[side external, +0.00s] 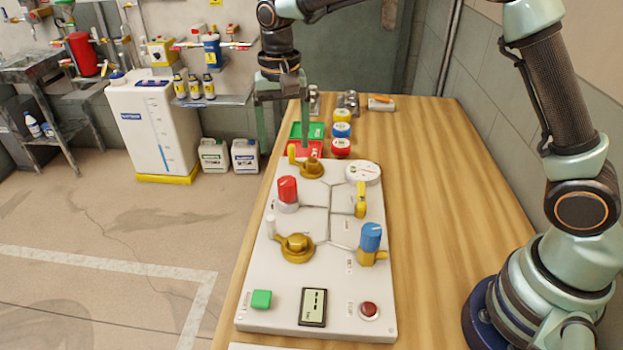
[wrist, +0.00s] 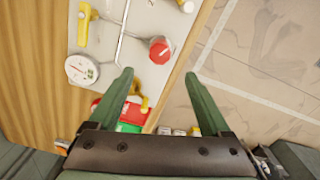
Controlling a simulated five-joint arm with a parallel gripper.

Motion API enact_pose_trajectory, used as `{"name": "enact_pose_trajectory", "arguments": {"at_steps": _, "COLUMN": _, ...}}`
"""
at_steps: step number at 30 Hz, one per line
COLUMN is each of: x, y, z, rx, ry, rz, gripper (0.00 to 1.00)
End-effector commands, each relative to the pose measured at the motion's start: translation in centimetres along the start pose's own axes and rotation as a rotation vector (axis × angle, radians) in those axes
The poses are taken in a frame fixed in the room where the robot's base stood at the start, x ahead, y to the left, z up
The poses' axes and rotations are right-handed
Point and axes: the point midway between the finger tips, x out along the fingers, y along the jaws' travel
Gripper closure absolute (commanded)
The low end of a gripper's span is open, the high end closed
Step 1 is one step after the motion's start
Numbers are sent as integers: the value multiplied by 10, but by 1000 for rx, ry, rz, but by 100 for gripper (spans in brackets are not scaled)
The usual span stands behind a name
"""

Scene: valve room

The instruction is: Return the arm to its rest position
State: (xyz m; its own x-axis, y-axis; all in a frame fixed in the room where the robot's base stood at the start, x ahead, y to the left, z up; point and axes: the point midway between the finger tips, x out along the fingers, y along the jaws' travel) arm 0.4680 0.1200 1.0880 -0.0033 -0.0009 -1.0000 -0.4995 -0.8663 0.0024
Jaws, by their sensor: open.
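My gripper (side external: 281,125) hangs from the arm above the far left edge of the wooden table, near the far end of the white valve panel (side external: 325,270). Its two green fingers point down. In the wrist view my gripper (wrist: 158,80) is open, with its fingers wide apart and nothing between them. Below it in that view are the red-topped knob (wrist: 160,50), a brass valve (wrist: 137,97) and the table edge. My arm reaches in from the base at the right of the side view.
The panel carries a red knob (side external: 288,190), a blue knob (side external: 371,238), a round gauge (side external: 362,172) and a green button (side external: 261,299). Red and green trays (side external: 302,129) and several coloured rolls (side external: 342,130) stand behind it. The table's right part (side external: 450,190) is bare.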

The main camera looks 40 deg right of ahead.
Motion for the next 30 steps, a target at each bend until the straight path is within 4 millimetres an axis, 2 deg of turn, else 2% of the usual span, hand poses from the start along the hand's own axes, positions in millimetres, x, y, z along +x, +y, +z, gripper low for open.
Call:
{"name": "enact_pose_trajectory", "arguments": {"at_steps": 10, "x": -2, "y": 0, "z": 0, "rx": -1, "ry": 0, "rz": 0, "gripper": 18}}
{"name": "enact_pose_trajectory", "arguments": {"at_steps": 14, "x": -12, "y": 8, "z": 1, "rx": -16, "ry": 15, "rz": -14, "gripper": 18}}
{"name": "enact_pose_trajectory", "arguments": {"at_steps": 17, "x": -29, "y": 22, "z": 4, "rx": -51, "ry": 43, "rz": -38, "gripper": 18}}
{"name": "enact_pose_trajectory", "arguments": {"at_steps": 24, "x": -70, "y": 75, "z": 23, "rx": -179, "ry": 149, "rz": -101, "gripper": 18}}
{"name": "enact_pose_trajectory", "arguments": {"at_steps": 30, "x": -87, "y": 119, "z": 46, "rx": -286, "ry": 250, "rz": -133, "gripper": 18}}
